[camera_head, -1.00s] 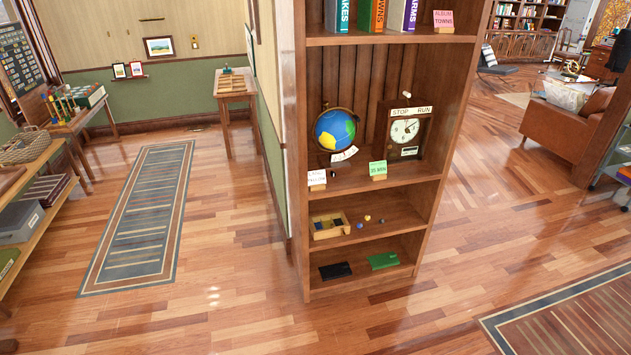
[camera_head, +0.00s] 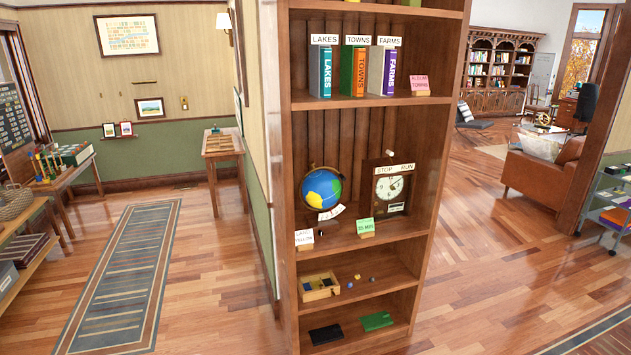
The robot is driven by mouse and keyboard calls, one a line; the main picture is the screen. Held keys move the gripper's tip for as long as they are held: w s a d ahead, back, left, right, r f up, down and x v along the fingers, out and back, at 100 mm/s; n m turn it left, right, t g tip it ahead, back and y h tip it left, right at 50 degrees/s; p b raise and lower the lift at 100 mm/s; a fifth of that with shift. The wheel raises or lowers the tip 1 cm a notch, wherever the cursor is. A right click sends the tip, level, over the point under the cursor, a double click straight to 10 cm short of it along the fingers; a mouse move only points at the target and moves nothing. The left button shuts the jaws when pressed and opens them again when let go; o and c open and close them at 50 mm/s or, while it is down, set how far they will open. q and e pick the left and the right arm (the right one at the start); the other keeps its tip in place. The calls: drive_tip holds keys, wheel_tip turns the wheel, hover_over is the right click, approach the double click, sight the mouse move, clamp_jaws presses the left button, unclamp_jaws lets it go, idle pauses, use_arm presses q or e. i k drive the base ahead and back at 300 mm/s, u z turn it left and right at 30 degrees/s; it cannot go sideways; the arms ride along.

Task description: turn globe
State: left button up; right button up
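The globe (camera_head: 322,188) is blue with yellow and green land and sits in a dark ring stand on the middle shelf of the wooden bookcase (camera_head: 284,200). A small white label (camera_head: 331,212) lies at its base. The globe stands upright, left of a clock box (camera_head: 391,189) with a round face and a sign reading STOP and RUN. A white card (camera_head: 304,238) and a green card (camera_head: 366,227) stand at the shelf's front edge. Neither of my grippers shows in the head view.
Books (camera_head: 358,71) labelled LAKES, TOWNS and FARMS stand on the shelf above. A small wooden box (camera_head: 319,287) is on the shelf below. Wood floor lies open on both sides, with a striped rug (camera_head: 120,283) at left and a brown armchair (camera_head: 541,178) at right.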

sight(321, 188)
drive_tip(key=z, duration=0.25)
drive_tip(key=i, duration=1.25)
drive_tip(key=u, duration=0.55)
drive_tip(key=i, duration=0.85)
drive_tip(key=u, duration=0.65)
